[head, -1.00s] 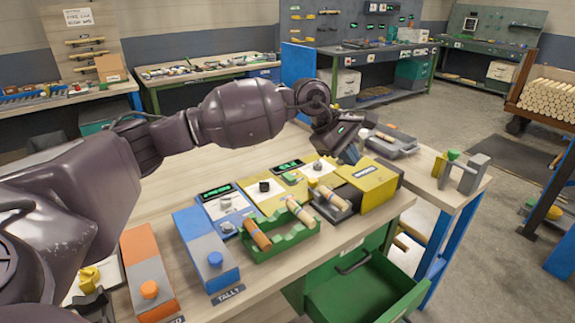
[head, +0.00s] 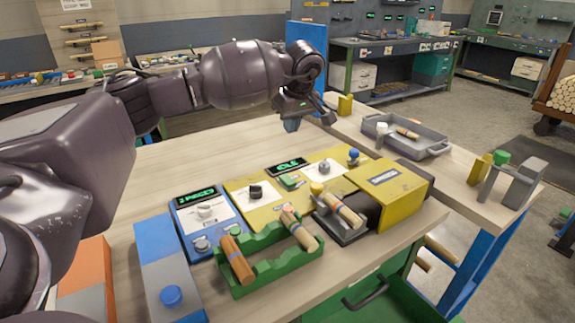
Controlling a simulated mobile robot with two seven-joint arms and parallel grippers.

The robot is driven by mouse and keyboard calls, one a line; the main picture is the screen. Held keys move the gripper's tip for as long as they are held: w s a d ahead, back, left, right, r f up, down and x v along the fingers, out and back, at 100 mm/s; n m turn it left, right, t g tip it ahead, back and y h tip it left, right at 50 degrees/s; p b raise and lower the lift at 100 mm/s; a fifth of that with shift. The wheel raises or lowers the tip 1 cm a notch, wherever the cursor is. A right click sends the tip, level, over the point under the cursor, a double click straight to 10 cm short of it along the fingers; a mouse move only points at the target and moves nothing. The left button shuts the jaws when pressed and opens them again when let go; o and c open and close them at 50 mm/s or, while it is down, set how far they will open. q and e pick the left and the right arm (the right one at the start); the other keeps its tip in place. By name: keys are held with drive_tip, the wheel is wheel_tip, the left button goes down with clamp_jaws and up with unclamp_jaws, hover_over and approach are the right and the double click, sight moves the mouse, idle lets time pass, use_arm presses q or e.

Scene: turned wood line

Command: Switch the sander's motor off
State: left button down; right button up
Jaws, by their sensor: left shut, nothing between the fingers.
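The yellow sander (head: 330,160) stands on the wooden bench. Its panel has a small display (head: 290,166) with green text that seems to read IDLE, a black knob (head: 255,192), a green button (head: 290,180) and a blue-topped switch (head: 353,156) at the back. A labelled yellow hood (head: 390,182) covers its right part, and a turned dowel (head: 345,211) lies before it. My left gripper (head: 292,124) is shut and empty, above the bench behind the sander, clear of it. My right gripper is not in view.
A green rack (head: 270,272) with two wooden pieces stands in front. A blue box with a counter display (head: 205,215) is left of the sander. A grey tray (head: 405,138) lies behind right. The bench behind the sander is bare.

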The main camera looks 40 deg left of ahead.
sight(285, 174)
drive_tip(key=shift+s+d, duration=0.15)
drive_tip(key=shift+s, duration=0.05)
use_arm(q)
drive_tip(key=x, duration=0.4)
drive_tip(key=b+x, duration=0.1)
drive_tip(key=x, duration=0.3)
drive_tip(key=d+x, duration=0.1)
drive_tip(key=x, duration=0.3)
drive_tip(key=shift+a+f+b, duration=0.15)
drive_tip(key=shift+f+b, duration=0.25)
drive_tip(key=shift+f, duration=0.65)
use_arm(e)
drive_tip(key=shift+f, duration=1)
use_arm(q)
drive_tip(key=shift+s, duration=0.1)
drive_tip(key=shift+a+f+h+b, duration=0.15)
drive_tip(key=shift+f+h+b, duration=0.25)
drive_tip(key=shift+f+h, duration=0.15)
drive_tip(key=shift+r, duration=0.1)
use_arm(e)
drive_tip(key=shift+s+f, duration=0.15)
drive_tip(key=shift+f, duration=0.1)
